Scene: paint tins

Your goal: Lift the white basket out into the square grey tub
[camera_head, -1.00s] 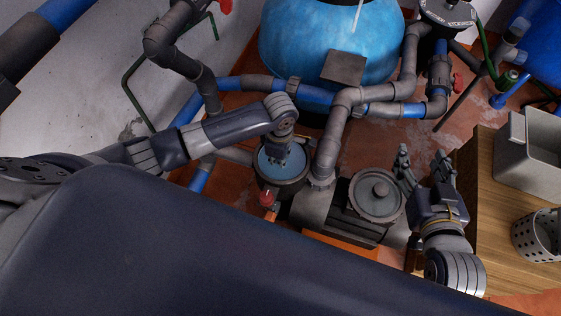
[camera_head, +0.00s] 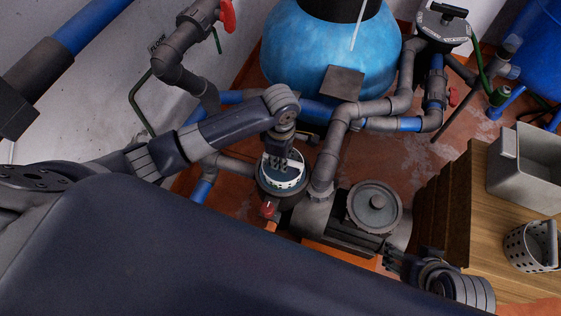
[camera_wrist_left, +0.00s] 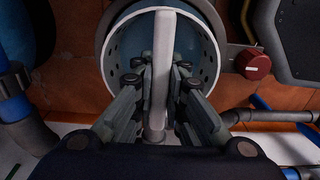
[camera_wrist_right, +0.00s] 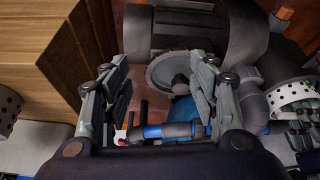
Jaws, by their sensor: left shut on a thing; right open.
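The white basket (camera_head: 283,184) is at the dark round pot (camera_head: 262,189) of the pump, with its white rim and a band of holes showing above the pot. Its lower part is hidden, so I cannot tell how much is still inside. My left gripper (camera_head: 284,162) is above it. In the left wrist view my left gripper (camera_wrist_left: 160,85) is shut on the basket's pale handle (camera_wrist_left: 164,45). My right gripper (camera_wrist_right: 165,75) is open and empty, low at the right near the table. The square grey tub (camera_head: 505,172) stands on the wooden table at the right.
A second, grey perforated basket (camera_head: 522,248) with a handle stands on the table (camera_head: 487,240) in front of the tub. Grey pipes (camera_head: 328,150) rise just right of the pot. The round pump lid (camera_head: 374,207) and a blue tank (camera_head: 330,50) are nearby.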

